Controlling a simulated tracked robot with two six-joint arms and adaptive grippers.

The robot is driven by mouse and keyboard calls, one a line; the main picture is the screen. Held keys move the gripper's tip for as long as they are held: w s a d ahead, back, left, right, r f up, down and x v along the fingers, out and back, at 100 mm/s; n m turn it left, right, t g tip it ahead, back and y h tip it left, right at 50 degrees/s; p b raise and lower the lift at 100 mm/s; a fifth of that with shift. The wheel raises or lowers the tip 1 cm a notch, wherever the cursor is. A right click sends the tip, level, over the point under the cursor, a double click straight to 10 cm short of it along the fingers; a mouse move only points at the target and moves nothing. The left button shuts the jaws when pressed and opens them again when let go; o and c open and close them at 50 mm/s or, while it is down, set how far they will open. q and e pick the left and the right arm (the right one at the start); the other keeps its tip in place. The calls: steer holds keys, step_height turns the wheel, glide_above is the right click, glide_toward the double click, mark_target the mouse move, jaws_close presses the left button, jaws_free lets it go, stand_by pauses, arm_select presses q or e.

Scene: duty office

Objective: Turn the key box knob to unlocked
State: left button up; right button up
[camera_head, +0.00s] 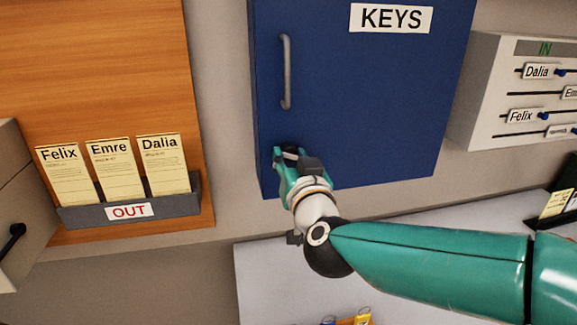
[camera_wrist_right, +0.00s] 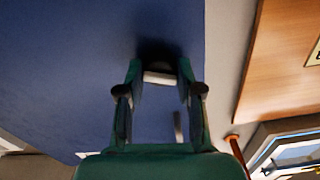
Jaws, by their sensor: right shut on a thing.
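The key box (camera_head: 350,100) is a blue cabinet on the wall with a white KEYS label (camera_head: 391,18) and a grey vertical handle (camera_head: 287,72) near its left edge. My right gripper (camera_head: 287,153) is at the lower left of its door, below the handle. It hides the knob in the head view. In the wrist view my right gripper (camera_wrist_right: 158,76) reaches toward the blue door (camera_wrist_right: 65,70), its fingers closed on a pale piece (camera_wrist_right: 160,78), seemingly the knob. The knob's turned position cannot be read. My left gripper is not in view.
An OUT rack (camera_head: 185,202) with Felix, Emre and Dalia cards hangs on a wooden board (camera_head: 95,50) at left. A white IN board (camera_head: 485,90) with sliders is at right. A pale surface (camera_head: 265,285) lies below the box.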

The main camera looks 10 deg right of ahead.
steer(key=m+b, duration=0.2)
steer(key=m, duration=0.2)
steer(key=shift+f, duration=0.15)
steer(key=m+b, duration=0.1)
steer(key=m, duration=0.2)
steer(key=shift+m+b, duration=0.3)
steer(key=shift+b, duration=0.1)
steer(key=m+b, duration=0.2)
steer(key=m, duration=0.4)
steer(key=shift+b, duration=0.35)
steer(key=o, duration=1.2)
steer(key=shift+d, duration=0.1)
steer(key=shift+c, duration=0.2)
steer(key=shift+s, duration=0.1)
